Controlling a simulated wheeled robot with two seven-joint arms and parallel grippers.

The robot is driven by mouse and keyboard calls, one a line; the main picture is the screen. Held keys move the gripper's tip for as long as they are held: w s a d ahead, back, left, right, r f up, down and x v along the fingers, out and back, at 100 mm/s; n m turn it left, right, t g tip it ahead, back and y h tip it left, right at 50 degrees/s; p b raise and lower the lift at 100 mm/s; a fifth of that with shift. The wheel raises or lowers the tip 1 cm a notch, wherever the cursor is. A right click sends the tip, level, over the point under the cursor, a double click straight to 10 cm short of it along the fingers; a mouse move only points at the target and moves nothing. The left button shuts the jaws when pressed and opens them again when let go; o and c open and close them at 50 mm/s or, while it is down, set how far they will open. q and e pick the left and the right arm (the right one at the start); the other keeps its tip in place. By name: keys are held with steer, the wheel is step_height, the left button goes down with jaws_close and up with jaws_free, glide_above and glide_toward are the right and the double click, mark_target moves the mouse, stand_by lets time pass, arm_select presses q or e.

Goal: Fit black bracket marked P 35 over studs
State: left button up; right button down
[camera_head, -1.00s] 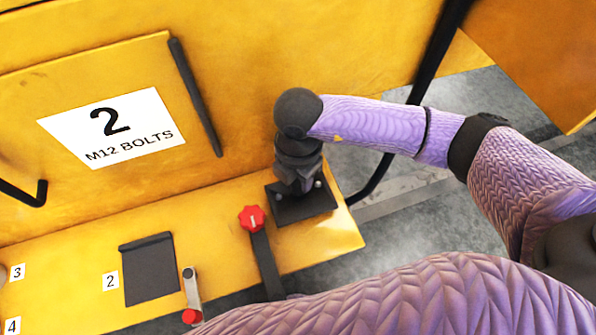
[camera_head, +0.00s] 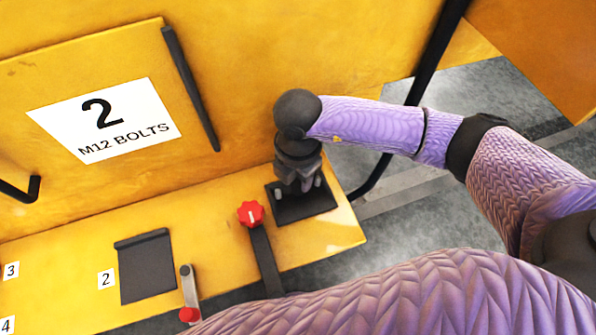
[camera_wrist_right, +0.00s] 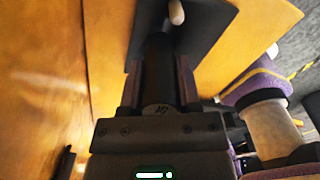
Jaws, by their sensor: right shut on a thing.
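My right gripper (camera_head: 298,182) points down over a black plate (camera_head: 300,207) near the right end of the yellow ledge. In the right wrist view its two fingers (camera_wrist_right: 158,88) are shut on a dark upright piece, the black bracket (camera_wrist_right: 158,65). A small pale mark on it is too blurred to read. A pale stud (camera_wrist_right: 177,12) stands beyond the fingers, and studs (camera_head: 318,181) show on both sides of the gripper in the head view. I cannot tell where the bracket ends and the plate begins, or whether it is fully seated. My left gripper is out of view.
A red star knob (camera_head: 250,213) on a dark bar stands just left of the plate. Further left are a red-tipped lever (camera_head: 189,300) and a dark flap (camera_head: 146,267) beside label 2. A yellow wall with a "2 M12 BOLTS" sign (camera_head: 104,120) rises behind.

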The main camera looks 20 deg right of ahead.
steer(key=shift+f, duration=0.15)
stand_by(0.5)
steer(key=shift+c, duration=1.2)
jaws_free()
step_height(320, 180, up, 10)
steer(key=p, duration=0.2)
steer(key=shift+p, duration=0.3)
step_height(320, 180, up, 8)
steer(key=p, duration=0.6)
steer(key=shift+p, duration=0.35)
